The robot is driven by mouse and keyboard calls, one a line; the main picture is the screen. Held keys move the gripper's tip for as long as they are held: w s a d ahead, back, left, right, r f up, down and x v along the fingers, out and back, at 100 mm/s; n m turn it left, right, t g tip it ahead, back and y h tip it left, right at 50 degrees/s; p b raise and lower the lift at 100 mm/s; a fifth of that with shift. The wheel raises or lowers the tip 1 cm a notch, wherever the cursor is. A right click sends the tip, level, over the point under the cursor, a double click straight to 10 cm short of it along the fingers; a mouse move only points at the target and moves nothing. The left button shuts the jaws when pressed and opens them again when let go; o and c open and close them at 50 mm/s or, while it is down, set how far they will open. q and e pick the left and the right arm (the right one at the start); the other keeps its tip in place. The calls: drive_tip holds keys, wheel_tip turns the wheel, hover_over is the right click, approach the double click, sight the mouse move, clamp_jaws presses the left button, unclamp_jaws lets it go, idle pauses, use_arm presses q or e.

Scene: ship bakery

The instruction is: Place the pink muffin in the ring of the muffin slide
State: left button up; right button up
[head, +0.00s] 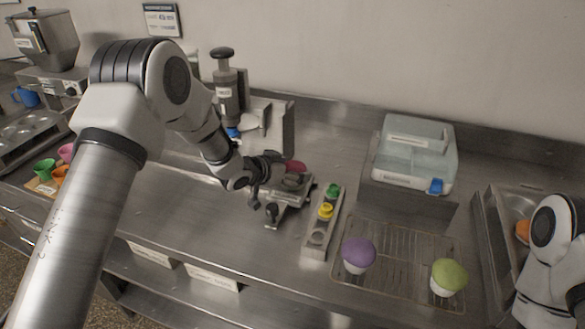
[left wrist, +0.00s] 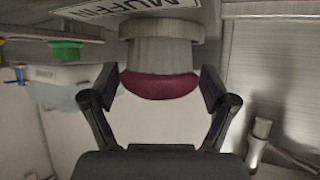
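The pink muffin (head: 294,166) is at the ring of the metal muffin slide (head: 290,200) in the middle of the counter. In the left wrist view its dark pink cap (left wrist: 160,86) lies between the two fingers of my left gripper (left wrist: 160,82), whose pads meet the cap's sides. Its pale ridged case points at the round grey ring (left wrist: 160,28) by the MUFFIN label; whether it is fully seated I cannot tell. In the head view my left gripper (head: 268,172) reaches in from the left. My right gripper is out of view.
A purple muffin (head: 358,254) and a green muffin (head: 449,275) stand on a wire rack (head: 405,240). A strip with green and yellow buttons (head: 316,238) stands right of the slide. A clear-lidded box (head: 412,152) is behind. A plunger dispenser (head: 227,90) stands at the back left.

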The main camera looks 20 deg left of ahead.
use_arm(q)
drive_tip(key=shift+r, duration=0.1)
drive_tip(key=shift+r, duration=0.2)
drive_tip(key=b+v, duration=0.2)
drive_tip(key=v, duration=1)
